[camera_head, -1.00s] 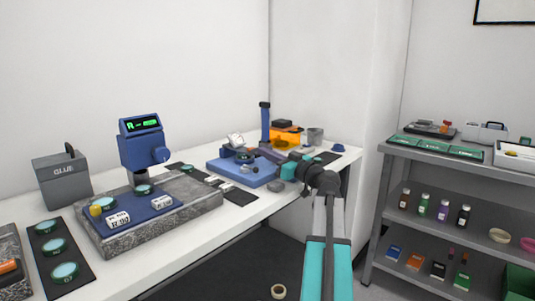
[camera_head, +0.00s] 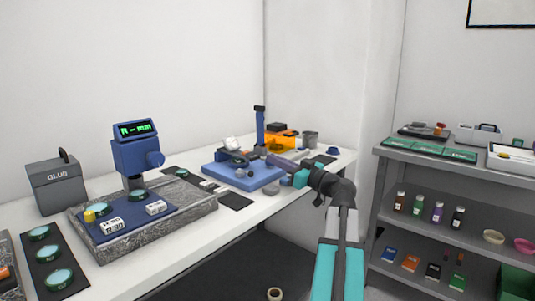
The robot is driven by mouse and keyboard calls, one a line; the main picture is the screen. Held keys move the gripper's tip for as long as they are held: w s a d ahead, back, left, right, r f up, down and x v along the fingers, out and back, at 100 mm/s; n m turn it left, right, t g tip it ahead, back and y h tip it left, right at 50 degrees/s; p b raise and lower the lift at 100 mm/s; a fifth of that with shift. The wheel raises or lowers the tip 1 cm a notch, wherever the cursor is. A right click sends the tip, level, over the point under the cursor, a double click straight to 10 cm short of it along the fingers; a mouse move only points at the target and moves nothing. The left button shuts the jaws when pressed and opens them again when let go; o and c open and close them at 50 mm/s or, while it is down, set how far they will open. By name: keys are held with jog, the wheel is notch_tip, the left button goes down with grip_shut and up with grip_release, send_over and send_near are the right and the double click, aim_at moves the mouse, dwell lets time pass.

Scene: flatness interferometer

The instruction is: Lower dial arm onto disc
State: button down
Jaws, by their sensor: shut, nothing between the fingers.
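The blue instrument base (camera_head: 222,180) sits on the white bench, with a tall blue column (camera_head: 260,127) at its back. A small pale, rounded part (camera_head: 232,144), perhaps the dial, shows above the base. Below it is a small dark round piece (camera_head: 240,161) that may be the disc. I cannot tell whether the dial arm touches the disc. My gripper (camera_head: 270,159) is over the right part of the base, reaching in from the right, and is shut and empty. Its fingertips are small here, and contact with the instrument cannot be made out.
Left of the instrument, a granite plate (camera_head: 200,217) carries a blue display unit (camera_head: 136,148). A grey glue box (camera_head: 56,186) and a tray of discs (camera_head: 37,262) stand farther left. An orange item (camera_head: 280,143) is behind my gripper. A grey shelf (camera_head: 377,160) stands right.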

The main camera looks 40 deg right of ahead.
jog(key=shift+s+d+f, duration=0.1)
jog(key=shift+s+f, duration=0.35)
jog(key=shift+s, duration=0.3)
jog(key=shift+s+f, duration=0.4)
jog(key=shift+s, duration=0.3)
